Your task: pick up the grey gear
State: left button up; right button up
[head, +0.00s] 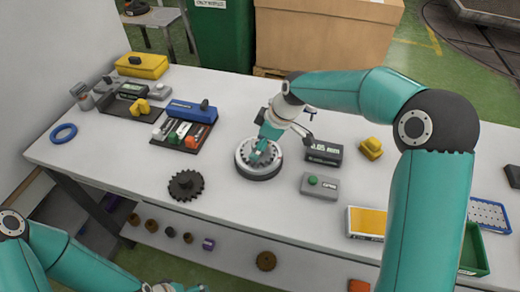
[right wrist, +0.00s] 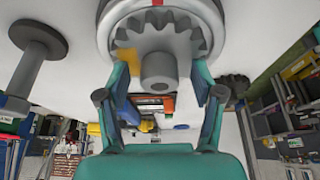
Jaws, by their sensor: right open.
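The grey gear (head: 251,157) lies in a round light-rimmed holder (head: 258,176) near the middle of the bench. In the right wrist view the grey gear (right wrist: 160,38) shows its teeth and a central hub, with the holder's rim around it. My right gripper (head: 263,148) is over the gear, partly hiding it. In the right wrist view the two fingers are apart, one on each side of the hub; I cannot tell whether they touch the gear. Only a bit of my left gripper (head: 175,287) shows at the bottom edge of the head view.
A dark gear (head: 186,185) lies left of the holder. A blue box (head: 192,110) and a tray of small coloured parts (head: 180,137) are behind it. A grey box with a green button (head: 320,186) and a dark display (head: 324,152) stand to the right. The bench's front middle is clear.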

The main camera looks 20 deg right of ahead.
jog(key=shift+s, duration=0.1)
grip_shut()
jog(key=shift+r, duration=0.15)
dwell(0.3)
